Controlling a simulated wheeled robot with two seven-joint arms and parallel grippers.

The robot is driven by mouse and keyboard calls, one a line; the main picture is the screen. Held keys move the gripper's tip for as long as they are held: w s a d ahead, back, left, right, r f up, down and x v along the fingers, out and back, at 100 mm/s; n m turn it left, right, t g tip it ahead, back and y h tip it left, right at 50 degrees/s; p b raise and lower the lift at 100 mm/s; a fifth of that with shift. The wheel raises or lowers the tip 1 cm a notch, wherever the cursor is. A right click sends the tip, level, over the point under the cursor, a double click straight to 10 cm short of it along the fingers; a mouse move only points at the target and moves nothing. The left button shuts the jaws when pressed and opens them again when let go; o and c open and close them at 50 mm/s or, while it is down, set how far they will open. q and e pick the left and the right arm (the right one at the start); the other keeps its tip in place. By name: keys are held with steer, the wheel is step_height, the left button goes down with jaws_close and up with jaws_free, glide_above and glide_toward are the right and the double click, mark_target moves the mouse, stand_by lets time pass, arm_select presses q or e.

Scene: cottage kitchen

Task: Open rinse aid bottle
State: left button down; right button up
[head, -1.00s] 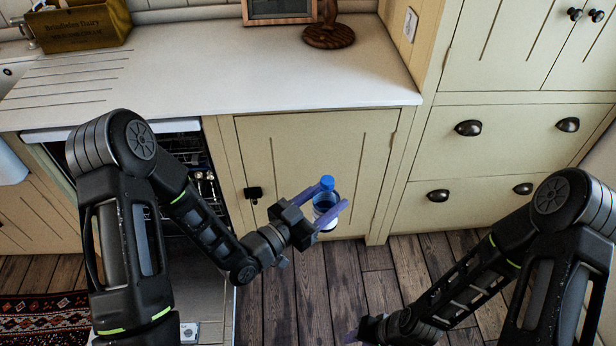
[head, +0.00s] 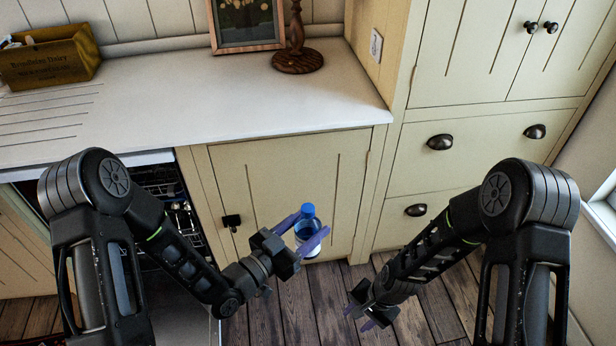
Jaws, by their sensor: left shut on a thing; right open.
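The rinse aid bottle (head: 305,236) is small, with a blue cap (head: 308,211) on top and a white and blue body. It is upright in the air in front of the cream cabinet door. My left gripper (head: 303,233) is shut on the bottle's body, one purple finger on each side, with the cap clear above the fingers. My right gripper (head: 361,319) is open and empty, lower and to the right of the bottle, pointing down-left. The lower part of the bottle is partly hidden by the near finger.
An open dishwasher (head: 171,196) with a loaded rack is behind my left arm. The white worktop (head: 200,95) above carries a wooden crate (head: 47,60), a picture frame (head: 246,22) and a wooden stand (head: 298,62). Drawers (head: 470,146) are at right. The space between my grippers is free.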

steer(key=w+a+r+m+h, duration=0.2)
steer(key=w+a+r+m, duration=0.2)
steer(key=w+r+m, duration=0.85)
step_height(320, 180, up, 27)
steer(key=m, duration=0.4)
glide_above(308, 208)
steer(key=shift+f+h, duration=0.2)
steer(key=shift+h, duration=0.2)
steer(key=shift+f, duration=0.1)
steer(key=shift+f, duration=4)
